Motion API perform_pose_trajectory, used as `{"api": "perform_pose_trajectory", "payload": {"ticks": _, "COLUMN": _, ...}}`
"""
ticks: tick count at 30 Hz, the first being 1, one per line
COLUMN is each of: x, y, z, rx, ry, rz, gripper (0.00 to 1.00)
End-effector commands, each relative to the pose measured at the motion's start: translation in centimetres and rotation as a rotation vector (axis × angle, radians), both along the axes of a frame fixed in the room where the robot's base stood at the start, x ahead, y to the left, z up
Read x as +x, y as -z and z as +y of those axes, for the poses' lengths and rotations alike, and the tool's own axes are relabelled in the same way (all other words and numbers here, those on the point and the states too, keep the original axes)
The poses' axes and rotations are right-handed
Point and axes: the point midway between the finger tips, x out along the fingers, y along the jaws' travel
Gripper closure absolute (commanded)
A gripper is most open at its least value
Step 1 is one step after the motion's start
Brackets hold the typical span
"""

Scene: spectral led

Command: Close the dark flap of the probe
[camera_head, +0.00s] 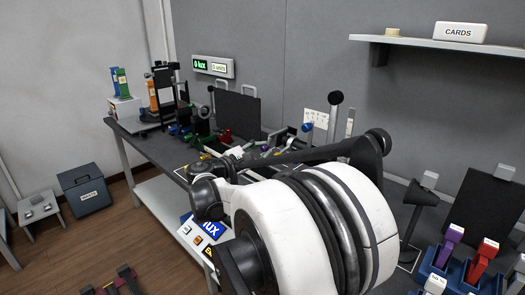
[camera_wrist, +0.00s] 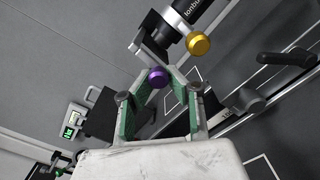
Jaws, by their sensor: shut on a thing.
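In the wrist view my gripper (camera_wrist: 160,82) has its two green-padded fingers on either side of a purple round knob (camera_wrist: 157,77), and they appear to hold it. The knob sits below a dark and light-grey device with a lettered black tube (camera_wrist: 185,14), which may be the probe. A yellow knob (camera_wrist: 199,43) is right of the purple one. I cannot tell which part is the dark flap or how it is set. In the head view my own arm hides much of the work area, and the fingers cannot be made out.
A grey bench (camera_head: 150,143) carries dark instruments and a dark panel (camera_head: 237,112). A wall display (camera_head: 213,67) reads "0 lux". A blue holder (camera_head: 462,270) with coloured pieces stands at lower right. A shelf (camera_head: 430,42) holds a CARDS box (camera_head: 460,33).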

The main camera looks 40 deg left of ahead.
Motion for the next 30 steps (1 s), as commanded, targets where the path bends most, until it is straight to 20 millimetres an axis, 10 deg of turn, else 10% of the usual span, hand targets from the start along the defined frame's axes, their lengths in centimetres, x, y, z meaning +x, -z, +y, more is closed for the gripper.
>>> {"api": "perform_pose_trajectory", "payload": {"ticks": 24, "x": 0.06, "y": -0.21, "z": -0.02, "rx": -0.001, "ry": 0.001, "rz": -0.003, "gripper": 1.0}}
{"api": "perform_pose_trajectory", "payload": {"ticks": 25, "x": 0.07, "y": -0.21, "z": -0.02, "rx": -0.001, "ry": 0.001, "rz": -0.003, "gripper": 0.84}}
{"api": "perform_pose_trajectory", "payload": {"ticks": 30, "x": 0.04, "y": -0.13, "z": -0.02, "rx": -0.001, "ry": 0.001, "rz": -0.002, "gripper": 0.64}}
